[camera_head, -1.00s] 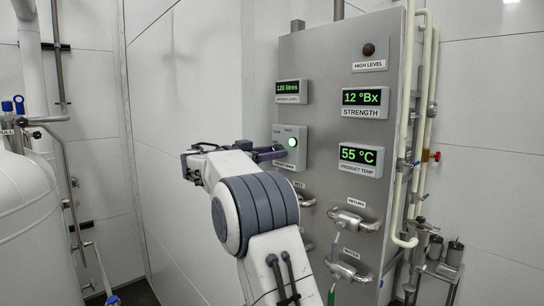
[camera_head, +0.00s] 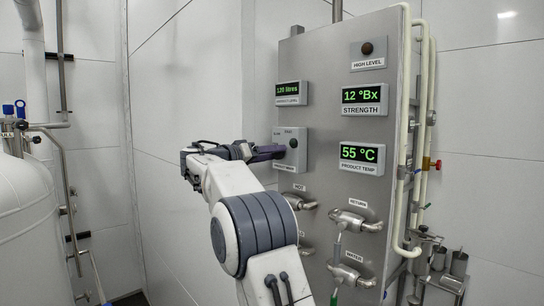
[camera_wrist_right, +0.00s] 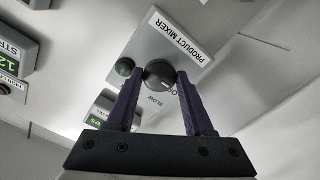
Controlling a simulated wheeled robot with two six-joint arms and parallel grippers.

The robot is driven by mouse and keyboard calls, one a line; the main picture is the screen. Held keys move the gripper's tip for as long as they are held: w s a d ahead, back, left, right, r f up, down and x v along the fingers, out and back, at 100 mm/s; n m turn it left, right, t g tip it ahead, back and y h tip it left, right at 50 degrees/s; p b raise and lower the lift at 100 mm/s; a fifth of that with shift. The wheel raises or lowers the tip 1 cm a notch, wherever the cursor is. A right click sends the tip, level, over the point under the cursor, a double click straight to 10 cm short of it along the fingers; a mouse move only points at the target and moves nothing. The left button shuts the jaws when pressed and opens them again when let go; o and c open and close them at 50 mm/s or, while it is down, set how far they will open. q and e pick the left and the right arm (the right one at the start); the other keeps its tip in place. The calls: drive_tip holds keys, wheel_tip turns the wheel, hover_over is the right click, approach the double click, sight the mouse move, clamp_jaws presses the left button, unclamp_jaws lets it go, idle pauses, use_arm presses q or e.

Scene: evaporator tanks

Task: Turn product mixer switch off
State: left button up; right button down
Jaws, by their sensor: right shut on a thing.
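The product mixer switch box (camera_head: 298,160) is on the left side of the steel panel. In the right wrist view, its plate (camera_wrist_right: 195,62) bears the label PRODUCT MIXER. My right gripper (camera_head: 281,153) reaches the box from the left. In the right wrist view my right gripper (camera_wrist_right: 160,82) is shut on the round black knob (camera_wrist_right: 159,72), one finger on each side. The knob's pale mark points toward partly hidden lettering that starts with "O". The indicator lamp (camera_wrist_right: 125,67) beside it is dark green and unlit. In the head view the lamp (camera_head: 293,143) also looks dark. My left gripper is not in view.
The panel (camera_head: 322,120) carries displays for litres, strength (camera_head: 363,96) and product temp (camera_head: 361,154). Valve handles (camera_head: 352,221) stick out below. Pale pipes (camera_head: 421,120) run along its right edge. A white tank (camera_head: 25,210) stands at the left.

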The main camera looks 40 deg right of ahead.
idle(0.4)
drive_tip(key=shift+c, duration=1.5)
unclamp_jaws()
drive_tip(key=shift+a, duration=0.15)
drive_tip(key=a+b, duration=0.3)
drive_tip(key=a, duration=0.7)
drive_tip(key=shift+s+b, duration=0.35)
drive_tip(key=shift+s, duration=0.05)
drive_tip(key=shift+a, duration=0.15)
